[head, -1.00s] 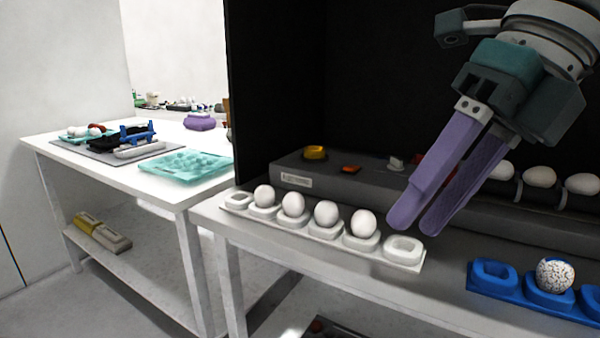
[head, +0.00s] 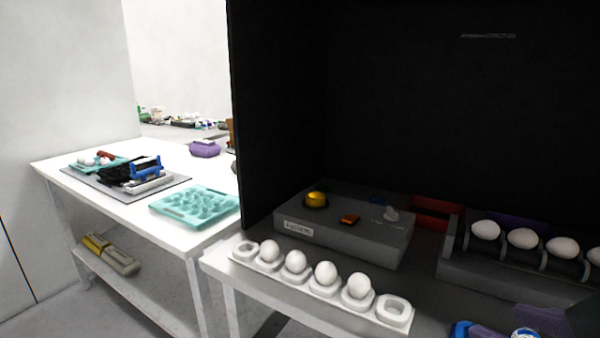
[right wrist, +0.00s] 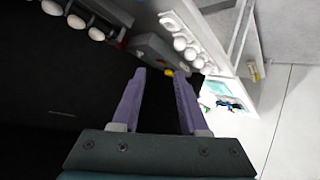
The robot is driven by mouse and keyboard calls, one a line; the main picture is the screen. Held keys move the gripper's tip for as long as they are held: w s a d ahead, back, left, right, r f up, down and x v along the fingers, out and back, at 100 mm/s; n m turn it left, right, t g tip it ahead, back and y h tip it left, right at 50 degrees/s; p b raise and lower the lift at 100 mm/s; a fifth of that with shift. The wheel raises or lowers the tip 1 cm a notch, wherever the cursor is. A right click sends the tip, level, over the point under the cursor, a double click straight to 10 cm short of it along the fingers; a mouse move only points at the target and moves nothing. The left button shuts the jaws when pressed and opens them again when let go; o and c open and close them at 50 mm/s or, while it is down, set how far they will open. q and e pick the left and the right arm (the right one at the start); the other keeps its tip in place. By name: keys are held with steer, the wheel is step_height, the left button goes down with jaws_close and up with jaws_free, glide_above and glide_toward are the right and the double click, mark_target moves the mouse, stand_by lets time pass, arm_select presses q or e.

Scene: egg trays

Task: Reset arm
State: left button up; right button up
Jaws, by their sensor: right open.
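My right gripper shows at the bottom right of the head view (head: 515,328), low and partly cut off by the frame. In the right wrist view its two purple fingers (right wrist: 160,75) are apart with nothing between them. My left gripper is not in view. A white egg tray (head: 395,312) stands on the near table's front edge, with several white eggs in its middle cups and both end cups empty.
A grey control box (head: 385,246) with a yellow knob (head: 316,199) stands behind the white tray. A grey roller rack (head: 462,268) holding white eggs is at the right. Black walls enclose the bench. A teal tray (head: 196,207) lies on the white side table (head: 110,205).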

steer(key=s+f+m+g+y+p, duration=0.15)
steer(key=s+g, duration=0.25)
steer(key=s, duration=0.4)
steer(key=s+f+g+h+p, duration=0.1)
steer(key=s+f+g, duration=0.25)
steer(key=s, duration=0.55)
step_height(320, 180, up, 38)
steer(key=w+p, duration=0.1)
steer(key=p, duration=3.6)
steer(key=shift+w+d, duration=0.25)
steer(key=shift+w, duration=0.05)
steer(key=shift+f, duration=0.1)
